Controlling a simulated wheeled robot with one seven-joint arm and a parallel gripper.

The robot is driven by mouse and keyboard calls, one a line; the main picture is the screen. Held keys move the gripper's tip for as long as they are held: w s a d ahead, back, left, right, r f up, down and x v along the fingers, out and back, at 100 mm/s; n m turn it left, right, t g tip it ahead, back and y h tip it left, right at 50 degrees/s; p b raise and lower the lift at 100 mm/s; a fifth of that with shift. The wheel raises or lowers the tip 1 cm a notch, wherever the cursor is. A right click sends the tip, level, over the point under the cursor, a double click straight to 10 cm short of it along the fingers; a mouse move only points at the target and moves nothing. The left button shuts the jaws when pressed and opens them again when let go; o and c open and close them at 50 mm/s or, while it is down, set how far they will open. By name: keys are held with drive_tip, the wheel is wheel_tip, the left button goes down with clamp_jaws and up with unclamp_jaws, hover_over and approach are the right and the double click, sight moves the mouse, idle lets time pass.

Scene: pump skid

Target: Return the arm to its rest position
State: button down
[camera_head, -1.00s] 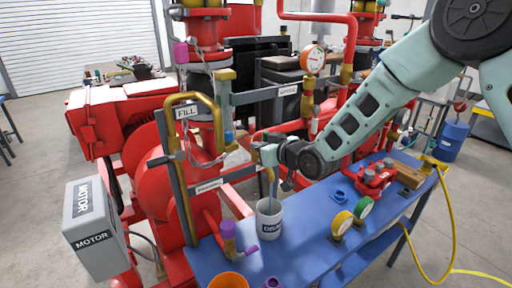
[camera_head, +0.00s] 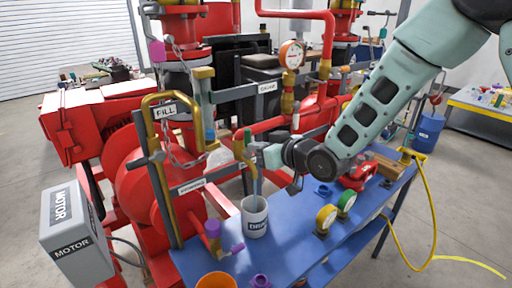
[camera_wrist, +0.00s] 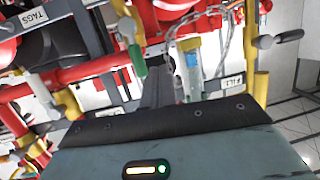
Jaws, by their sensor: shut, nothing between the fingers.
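My arm reaches in from the upper right of the head view, its elbow bent, its forearm sloping down to the left. My gripper (camera_head: 256,157) is shut and empty, in front of the pump skid's pipework. It is above and behind the grey labelled cup (camera_head: 254,217) on the blue bench (camera_head: 290,235). A yellow pipe with a green part (camera_head: 240,150) shows just left of the gripper. In the wrist view, the gripper (camera_wrist: 158,88) points at pipes and a green-handled yellow fitting (camera_wrist: 134,50). Whether it touches any pipe I cannot tell.
A grey motor box (camera_head: 76,232) stands at left. A pressure gauge (camera_head: 291,54) rises behind my wrist. Open floor lies farther right.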

drive_tip(key=s+d+f+g+h+b, duration=0.3)
drive_tip(key=s, duration=0.8)
drive_tip(key=s+d+f+g+h+b, duration=0.3)
drive_tip(key=s+g, duration=0.1)
drive_tip(key=s, duration=0.8)
drive_tip(key=s+d+f+g+h+b, duration=0.3)
drive_tip(key=s+g, duration=0.1)
drive_tip(key=s, duration=0.8)
drive_tip(key=shift+s+d, duration=0.15)
drive_tip(key=shift+d, duration=0.25)
